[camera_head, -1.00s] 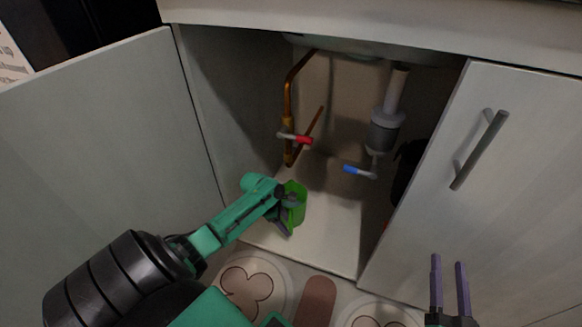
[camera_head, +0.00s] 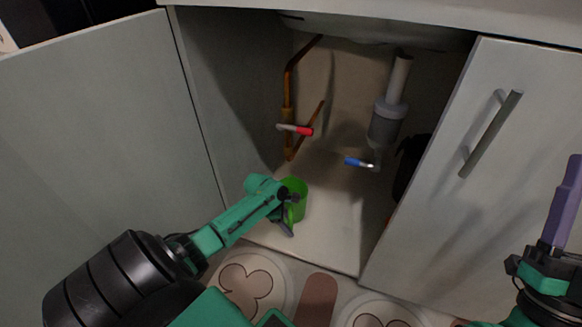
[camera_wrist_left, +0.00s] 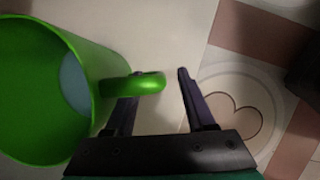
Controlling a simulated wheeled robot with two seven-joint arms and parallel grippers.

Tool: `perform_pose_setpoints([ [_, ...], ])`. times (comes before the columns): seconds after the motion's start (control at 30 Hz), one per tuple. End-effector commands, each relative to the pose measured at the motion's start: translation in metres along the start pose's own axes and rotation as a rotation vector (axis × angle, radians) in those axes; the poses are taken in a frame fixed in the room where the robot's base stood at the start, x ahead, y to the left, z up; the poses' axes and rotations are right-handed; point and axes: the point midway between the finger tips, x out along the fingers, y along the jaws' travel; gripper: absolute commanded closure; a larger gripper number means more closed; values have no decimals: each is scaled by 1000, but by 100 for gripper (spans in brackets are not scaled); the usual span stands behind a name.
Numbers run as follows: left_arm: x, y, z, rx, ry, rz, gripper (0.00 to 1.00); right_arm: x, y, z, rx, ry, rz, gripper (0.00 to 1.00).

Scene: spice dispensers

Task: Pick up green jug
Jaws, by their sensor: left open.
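The green jug (camera_head: 298,188) stands on the cabinet floor near the front edge, behind my left gripper (camera_head: 288,213), which partly hides it. In the left wrist view the jug (camera_wrist_left: 30,85) fills the left side, its open mouth toward the camera. Its green handle (camera_wrist_left: 146,84) reaches between the fingers of my open left gripper (camera_wrist_left: 158,76), overlapping the left finger; the right finger is apart from it. I cannot tell whether the left finger touches the handle. My right gripper (camera_head: 565,205) is at the right edge, away from the jug, with its fingers seen edge-on.
The jug is inside an open under-sink cabinet, between the left door (camera_head: 110,120) and the right door (camera_head: 475,190). A copper pipe with a red-handled valve (camera_head: 303,130), a blue-handled valve (camera_head: 353,162) and a grey drain trap (camera_head: 386,122) hang behind. The cabinet floor right of the jug is clear.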

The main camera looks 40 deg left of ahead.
Motion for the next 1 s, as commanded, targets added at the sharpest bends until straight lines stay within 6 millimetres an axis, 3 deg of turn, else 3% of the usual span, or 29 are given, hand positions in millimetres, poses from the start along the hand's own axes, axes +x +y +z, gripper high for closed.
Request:
perform_pose_setpoints([
  [0.1,2,0,0,0,0,0,45,5,-1,-12,-10,42,-7,47],
  [0.3,2,0,0,0,0,0,45,6,-1,-14,-11,46,-8,47],
  [0.33,2,0,0,0,0,0,53,6,-1,-14,-11,46,-8,47],
  [0.4,2,0,0,0,0,0,80,6,-1,-13,-11,46,-7,47],
  [0.47,2,0,0,0,0,0,100,6,-1,-13,-11,45,-7,47],
  [1.0,2,0,0,0,1,-1,100,6,-1,-13,-11,43,-7,47],
])
